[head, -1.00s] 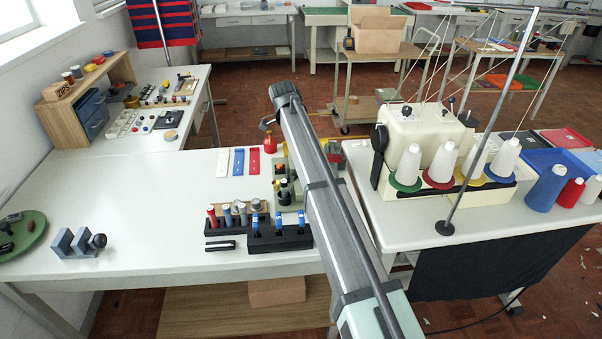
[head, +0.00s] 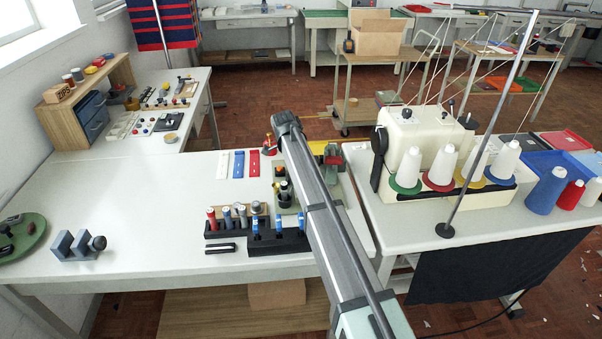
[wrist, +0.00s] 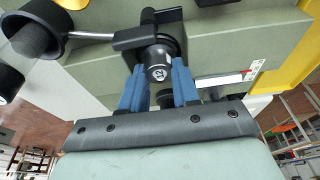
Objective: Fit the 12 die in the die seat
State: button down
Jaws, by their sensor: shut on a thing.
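In the wrist view my gripper (wrist: 158,67) has its two blue fingers shut on a dark cylindrical die (wrist: 157,74). A pale mark shows on the die's round end, too small to read surely. The die is right at a black clamp-like part (wrist: 150,37) on the grey-green press (wrist: 225,50). The die seat is hidden behind the die and this part, so I cannot tell whether the die touches or sits in it. In the head view the press (head: 285,172) is partly covered by my arm, and my gripper and the die are hidden.
A black rack (head: 276,243) with blue-topped tools stands in front of the press, with a row of red and grey pieces (head: 227,216) beside it. Flat white, blue and red strips (head: 238,163) lie left of the press. The table's left middle is clear.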

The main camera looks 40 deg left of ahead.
jog(key=shift+f, duration=0.35)
jog(key=c, duration=1.1)
grip_release()
jog(key=v, duration=1.2)
jog(key=shift+r, duration=0.35)
